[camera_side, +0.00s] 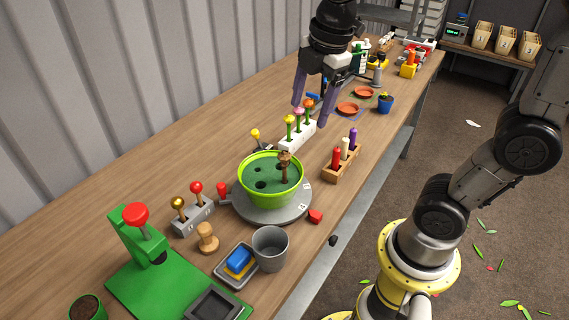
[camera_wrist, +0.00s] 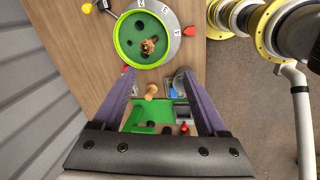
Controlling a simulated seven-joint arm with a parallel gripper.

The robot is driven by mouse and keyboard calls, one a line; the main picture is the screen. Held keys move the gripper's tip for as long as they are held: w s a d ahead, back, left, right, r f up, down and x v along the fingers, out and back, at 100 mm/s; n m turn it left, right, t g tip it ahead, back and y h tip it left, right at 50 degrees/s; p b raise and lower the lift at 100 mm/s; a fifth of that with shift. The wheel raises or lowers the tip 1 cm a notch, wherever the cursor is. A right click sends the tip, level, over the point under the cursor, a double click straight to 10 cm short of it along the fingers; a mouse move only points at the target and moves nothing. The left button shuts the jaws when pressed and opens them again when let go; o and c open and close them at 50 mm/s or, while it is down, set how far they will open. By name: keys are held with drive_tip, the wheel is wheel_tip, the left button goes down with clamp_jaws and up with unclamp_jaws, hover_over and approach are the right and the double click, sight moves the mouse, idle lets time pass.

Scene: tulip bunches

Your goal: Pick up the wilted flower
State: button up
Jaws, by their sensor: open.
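The wilted flower (camera_side: 284,166) is brown and stands in a bright green pot (camera_side: 258,203), in dark green filling with several holes. In the wrist view the wilted flower (camera_wrist: 149,46) shows from above, beyond my fingertips, in the pot (camera_wrist: 120,52). The pot stands on a grey turntable (camera_side: 272,214) with small marked labels. My gripper (camera_side: 313,110) is open, with two purple fingers pointing down and nothing between them. It is higher than the pot and farther back in the side view. My gripper (camera_wrist: 157,78) also shows open in the wrist view.
A white holder (camera_side: 298,137) with colourful flowers stands behind the pot. A wooden rack (camera_side: 343,164) with upright pegs is to its right. In front are a grey cup (camera_side: 270,248), a wooden stamp (camera_side: 207,238) and a green press (camera_side: 150,270).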

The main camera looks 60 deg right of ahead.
drive_tip(key=n+g, duration=0.1)
drive_tip(key=g, duration=0.1)
hover_over(285, 167)
drive_tip(key=f, duration=0.5)
drive_tip(key=shift+d+f, duration=0.2)
drive_tip(key=shift+d, duration=0.1)
wheel_tip(285, 167, down, 9)
drive_tip(key=shift+r, duration=0.1)
drive_tip(key=shift+w+f, duration=0.15)
drive_tip(key=shift+f, duration=2.55)
drive_tip(key=shift+c, duration=0.2)
clamp_jaws()
